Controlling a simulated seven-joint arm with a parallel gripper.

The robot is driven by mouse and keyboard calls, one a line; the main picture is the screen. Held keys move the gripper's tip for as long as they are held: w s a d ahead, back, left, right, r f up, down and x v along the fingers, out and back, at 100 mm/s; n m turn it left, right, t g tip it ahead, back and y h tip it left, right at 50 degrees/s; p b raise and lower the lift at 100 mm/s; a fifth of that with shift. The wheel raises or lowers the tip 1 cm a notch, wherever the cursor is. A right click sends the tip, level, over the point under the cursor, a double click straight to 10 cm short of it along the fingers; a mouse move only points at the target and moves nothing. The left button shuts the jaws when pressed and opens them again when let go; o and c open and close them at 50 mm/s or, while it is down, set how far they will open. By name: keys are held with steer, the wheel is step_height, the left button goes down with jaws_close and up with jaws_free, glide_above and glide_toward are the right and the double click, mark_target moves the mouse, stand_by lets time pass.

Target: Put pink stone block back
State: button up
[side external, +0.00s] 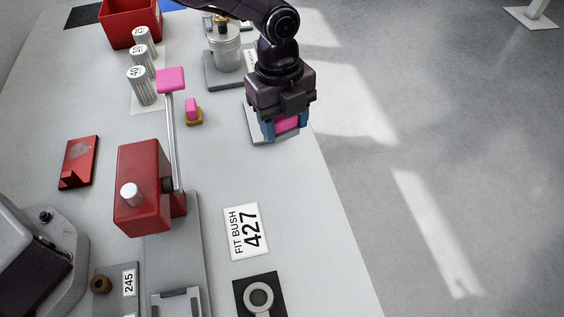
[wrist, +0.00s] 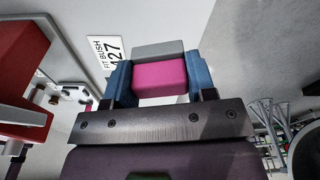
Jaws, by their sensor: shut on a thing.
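My gripper (side external: 287,129) is at the right side of the table, pointing down, with blue fingers shut on a pink block (side external: 286,123). The wrist view shows the pink block (wrist: 160,77) between both blue fingers, with a grey piece (wrist: 158,48) just beyond it. In the side view a grey plate (side external: 252,122) shows under and left of my gripper, partly hidden by it. I cannot tell whether the block touches this plate.
A red device (side external: 141,190) with a metal rod and pink pad (side external: 171,80) stands left. Numbered cylinders (side external: 141,85), a red bin (side external: 130,22) and a metal canister (side external: 226,50) stand at the back. A "FIT BUSH 427" label (side external: 246,231) lies nearer. The table's right edge is close to my gripper.

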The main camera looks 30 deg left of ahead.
mark_target(284, 170)
steer(key=shift+s+f+n, duration=0.1)
steer(key=shift+f+n, duration=0.05)
steer(key=shift+n, duration=0.35)
steer(key=shift+f, duration=0.3)
steer(key=shift+n, duration=0.3)
step_height(284, 170, down, 10)
steer(key=shift+r, duration=0.25)
steer(key=shift+f, duration=0.2)
steer(key=o, duration=0.9)
steer(key=shift+r, duration=0.1)
